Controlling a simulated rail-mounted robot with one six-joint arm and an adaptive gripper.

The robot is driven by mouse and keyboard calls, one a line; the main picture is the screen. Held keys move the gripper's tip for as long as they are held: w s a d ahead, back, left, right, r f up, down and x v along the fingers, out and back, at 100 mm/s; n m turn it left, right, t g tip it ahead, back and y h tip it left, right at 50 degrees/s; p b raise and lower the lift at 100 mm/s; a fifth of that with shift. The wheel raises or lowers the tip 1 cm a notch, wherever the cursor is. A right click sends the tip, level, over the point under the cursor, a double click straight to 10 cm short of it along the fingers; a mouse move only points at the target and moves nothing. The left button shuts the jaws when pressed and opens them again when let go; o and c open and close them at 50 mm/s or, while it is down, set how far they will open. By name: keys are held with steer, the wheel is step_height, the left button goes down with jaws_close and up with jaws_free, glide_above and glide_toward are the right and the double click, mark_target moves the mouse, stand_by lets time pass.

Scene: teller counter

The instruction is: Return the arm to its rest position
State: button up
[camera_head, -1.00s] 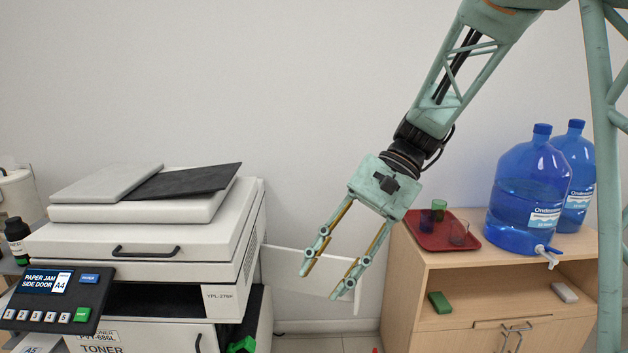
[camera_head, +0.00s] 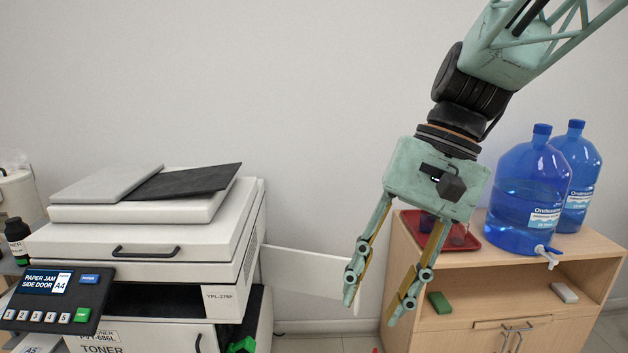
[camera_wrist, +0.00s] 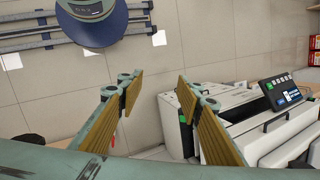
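My gripper (camera_head: 372,300) hangs from the arm between the copier and the wooden cabinet, pointing down. Its two fingers are apart and nothing is between them. In the wrist view my gripper (camera_wrist: 155,85) also shows its fingers spread and empty, with floor tiles beyond. In the head view the gripper covers part of the cabinet's left side and part of the red tray.
The copier (camera_head: 150,240) stands at left, its white side door (camera_head: 310,262) swung out toward my gripper. The wooden cabinet (camera_head: 480,272) at right carries the red tray (camera_head: 467,243) and blue water bottles (camera_head: 527,190). The wall area above the copier is clear.

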steer(key=s+d+r+n+t+h, duration=0.2)
steer(key=s+d+t+h, duration=0.2)
steer(key=s+d, duration=0.7)
steer(key=shift+s+d+n+t, duration=0.4)
steer(key=shift+s+t, duration=0.4)
steer(key=shift+s, duration=1.45)
